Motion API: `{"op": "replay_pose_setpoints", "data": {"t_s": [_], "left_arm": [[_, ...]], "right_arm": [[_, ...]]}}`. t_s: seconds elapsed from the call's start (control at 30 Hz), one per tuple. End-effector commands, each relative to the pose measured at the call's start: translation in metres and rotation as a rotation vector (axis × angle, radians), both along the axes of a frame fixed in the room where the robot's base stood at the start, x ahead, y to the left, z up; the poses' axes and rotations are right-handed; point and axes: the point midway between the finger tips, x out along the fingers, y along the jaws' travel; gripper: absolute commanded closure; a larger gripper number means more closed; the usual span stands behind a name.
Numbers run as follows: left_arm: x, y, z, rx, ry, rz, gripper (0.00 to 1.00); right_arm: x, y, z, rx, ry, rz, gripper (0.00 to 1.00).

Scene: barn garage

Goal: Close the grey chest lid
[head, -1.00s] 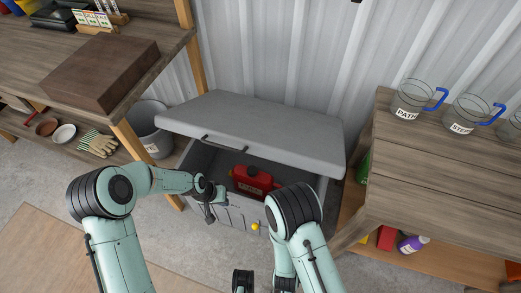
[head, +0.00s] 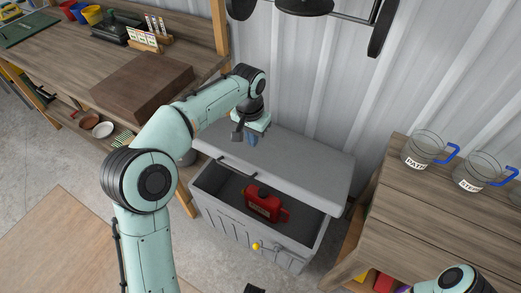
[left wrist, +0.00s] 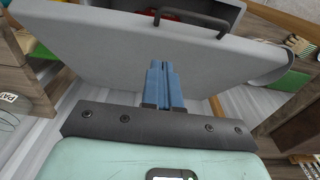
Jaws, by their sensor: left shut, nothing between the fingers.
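A red fuel can (head: 264,204) sits inside the chest. My left gripper (head: 252,140) is over the lid's back left part, its blue fingers shut and empty. In the left wrist view the fingers (left wrist: 160,75) point at the lid (left wrist: 85,50); I cannot tell whether they touch it. My right gripper is not clearly seen.
A workbench (head: 75,75) with a brown box (head: 143,84) stands at left of the chest. A wooden table (head: 425,220) with glass mugs (head: 423,148) stands at right. A barbell (head: 320,10) hangs on the wall above.

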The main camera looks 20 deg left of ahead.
Motion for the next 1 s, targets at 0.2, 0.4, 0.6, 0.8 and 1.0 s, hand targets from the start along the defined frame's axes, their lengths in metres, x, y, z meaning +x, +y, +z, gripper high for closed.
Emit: {"op": "replay_pose_setpoints", "data": {"t_s": [0.2, 0.4, 0.6, 0.8, 1.0], "left_arm": [[0.001, 0.000, -0.043, -0.001, 0.007, -0.001, 1.00], [0.003, 0.000, -0.087, -0.001, 0.007, 0.000, 1.00], [-0.010, 0.001, -0.113, -0.001, 0.003, 0.000, 1.00], [-0.020, 0.001, -0.125, -0.002, 0.003, -0.001, 1.00], [-0.022, 0.001, -0.126, -0.002, 0.001, -0.001, 1.00]], "right_arm": [[-0.002, 0.000, -0.009, -0.001, 0.002, 0.002, 0.62], [-0.004, 0.000, -0.015, -0.002, 0.004, 0.003, 0.62], [-0.005, 0.000, -0.020, -0.002, 0.005, 0.003, 0.62], [-0.006, 0.000, -0.022, -0.003, 0.005, 0.003, 0.62], [-0.006, 0.000, -0.022, -0.003, 0.005, 0.003, 0.62]]}}
